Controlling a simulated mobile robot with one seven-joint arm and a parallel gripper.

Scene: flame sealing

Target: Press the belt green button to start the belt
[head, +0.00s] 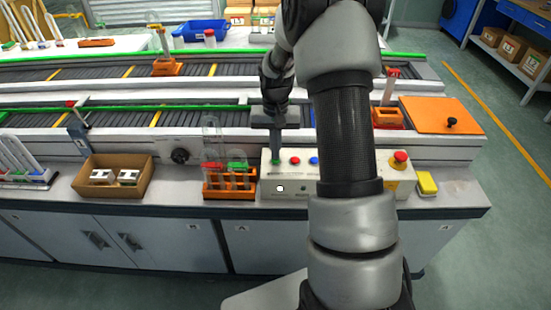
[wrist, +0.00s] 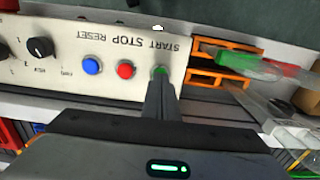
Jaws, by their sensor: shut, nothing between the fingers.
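The green button (wrist: 160,71) sits under the START label on the white control panel (wrist: 60,35), beside the red STOP button (wrist: 125,71) and the blue RESET button (wrist: 91,65). In the head view the panel (head: 290,188) is on the bench front, with its red button (head: 295,160) and blue button (head: 314,161) showing. My gripper (head: 275,160) is shut and empty, pointing down with its fingertips at the green button. In the wrist view my gripper (wrist: 160,85) covers part of the green button. I cannot tell whether the tips touch it or press it.
An orange rack of tubes (head: 230,185) stands just left of the panel. A red emergency button (head: 400,159) and a yellow block (head: 427,183) are to the right. The conveyor belt (head: 110,115) runs behind. A cardboard box (head: 112,178) lies farther left.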

